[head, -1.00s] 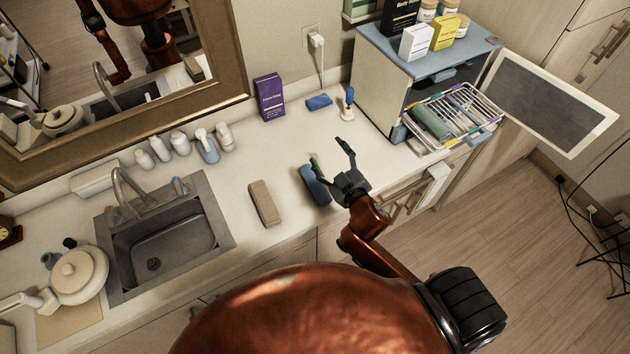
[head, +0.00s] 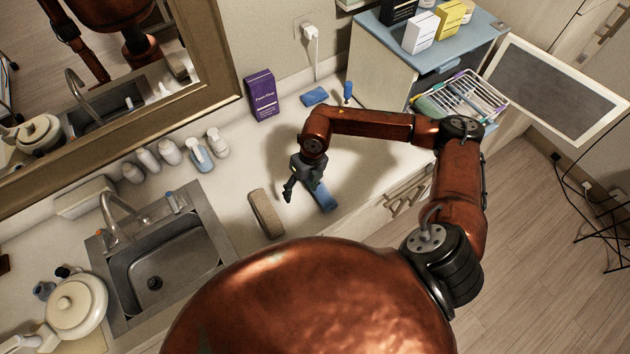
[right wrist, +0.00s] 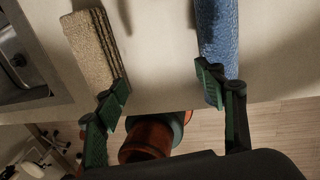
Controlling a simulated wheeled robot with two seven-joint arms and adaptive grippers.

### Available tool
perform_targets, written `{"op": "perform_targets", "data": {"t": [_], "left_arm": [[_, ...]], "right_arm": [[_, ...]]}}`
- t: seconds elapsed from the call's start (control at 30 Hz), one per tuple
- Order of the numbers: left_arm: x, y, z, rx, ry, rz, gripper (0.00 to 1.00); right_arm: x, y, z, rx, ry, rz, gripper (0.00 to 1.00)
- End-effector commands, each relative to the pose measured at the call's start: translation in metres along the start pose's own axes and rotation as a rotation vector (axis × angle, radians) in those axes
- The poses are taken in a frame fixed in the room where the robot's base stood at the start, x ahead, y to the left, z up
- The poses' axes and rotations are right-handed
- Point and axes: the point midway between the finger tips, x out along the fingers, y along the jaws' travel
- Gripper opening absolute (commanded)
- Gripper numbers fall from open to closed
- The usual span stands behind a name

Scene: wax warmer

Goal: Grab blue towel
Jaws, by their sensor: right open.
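A rolled blue towel (head: 325,199) lies on the counter near its front edge, partly hidden by my right gripper (head: 299,186). The gripper points down over the towel's left side, with its fingers apart and nothing between them. In the right wrist view, the blue towel (right wrist: 217,32) stands at the upper right. The right-hand finger of my gripper (right wrist: 163,88) overlaps its lower end, and I cannot tell whether they touch. The left-hand finger overlaps the lower end of a tan towel (right wrist: 92,47). My left gripper is not in view.
The tan towel (head: 267,212) lies left of the gripper, beside the sink (head: 160,258). A purple box (head: 261,96) and a smaller blue item (head: 314,96) stand by the wall. An open cabinet (head: 380,69) with a wire rack (head: 468,96) is at the right.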

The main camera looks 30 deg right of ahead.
Motion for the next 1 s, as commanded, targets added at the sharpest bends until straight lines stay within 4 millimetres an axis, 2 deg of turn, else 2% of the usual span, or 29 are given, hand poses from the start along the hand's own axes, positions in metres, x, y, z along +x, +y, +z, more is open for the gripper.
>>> {"op": "perform_targets", "data": {"t": [0.03,0.1,0.23,0.47,0.67,0.8,1.0], "left_arm": [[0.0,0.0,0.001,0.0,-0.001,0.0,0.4],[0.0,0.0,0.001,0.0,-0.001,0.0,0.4],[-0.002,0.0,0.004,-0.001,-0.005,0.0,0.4],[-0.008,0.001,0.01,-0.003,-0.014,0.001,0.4],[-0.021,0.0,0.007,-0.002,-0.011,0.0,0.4],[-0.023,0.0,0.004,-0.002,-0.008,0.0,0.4],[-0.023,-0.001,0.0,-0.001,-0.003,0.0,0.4]], "right_arm": [[-0.005,-0.025,0.004,0.014,0.002,-0.077,0.64],[-0.011,-0.05,0.005,0.034,0.004,-0.153,0.64],[-0.011,-0.072,0.004,0.055,0.01,-0.213,0.64],[0.011,-0.08,0.001,0.062,0.009,-0.214,0.64],[0.036,-0.086,-0.004,0.06,0.011,-0.213,0.64],[0.054,-0.089,-0.003,0.058,0.009,-0.211,0.64],[0.06,-0.09,-0.002,0.056,0.008,-0.211,0.64]]}}
